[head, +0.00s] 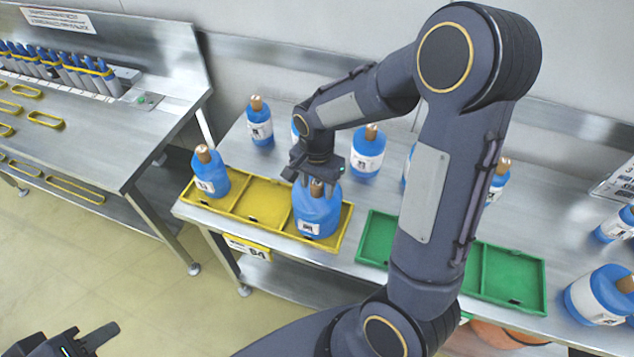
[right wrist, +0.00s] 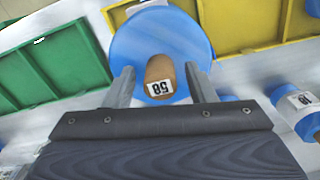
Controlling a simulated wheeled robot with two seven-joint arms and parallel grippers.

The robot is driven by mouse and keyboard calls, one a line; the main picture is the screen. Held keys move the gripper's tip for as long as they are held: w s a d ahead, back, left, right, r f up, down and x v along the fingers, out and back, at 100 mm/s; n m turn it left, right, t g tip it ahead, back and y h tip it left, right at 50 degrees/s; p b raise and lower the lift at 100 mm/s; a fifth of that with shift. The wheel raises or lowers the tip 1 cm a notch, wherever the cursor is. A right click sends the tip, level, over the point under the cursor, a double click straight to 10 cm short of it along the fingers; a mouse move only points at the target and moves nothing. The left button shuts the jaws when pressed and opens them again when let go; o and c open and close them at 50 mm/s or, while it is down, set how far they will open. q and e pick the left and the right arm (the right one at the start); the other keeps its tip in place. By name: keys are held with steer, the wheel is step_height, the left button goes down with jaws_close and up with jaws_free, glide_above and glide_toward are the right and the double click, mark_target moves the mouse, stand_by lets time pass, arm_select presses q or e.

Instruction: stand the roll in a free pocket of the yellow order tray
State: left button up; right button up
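A blue roll (head: 316,215) with a brown core and white label stands upright at the right pocket of the yellow order tray (head: 228,212). Whether its base rests fully on the pocket floor is hard to tell. My right gripper (head: 317,181) is over it, fingers pointing down around the core. In the right wrist view, the fingers (right wrist: 160,80) flank the core (right wrist: 160,70), labelled 58, with blue showing on both sides. Another blue roll (head: 210,175) stands in the left pocket; the middle pocket is empty. Part of my left gripper (head: 85,340) shows at bottom left, away from the table.
A green tray (head: 507,275) lies right of the yellow tray, partly behind my arm. More blue rolls stand behind the trays, such as one (head: 260,122) at back left and another (head: 368,150). Large rolls (head: 597,297) are at far right. A second steel table (head: 90,130) stands left.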

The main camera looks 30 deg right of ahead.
step_height(320, 180, up, 12)
steer(key=s+a+n+t+y, duration=0.2)
steer(key=s+n, duration=0.3)
steer(key=s, duration=0.3)
steer(key=s+a+r+n+t+y, duration=0.1)
steer(key=s+a+n+t, duration=0.1)
steer(key=s+n, duration=0.3)
steer(key=s+t, duration=0.1)
steer(key=s, duration=0.3)
steer(key=shift+n+t+y, duration=0.3)
steer(key=shift+y, duration=0.1)
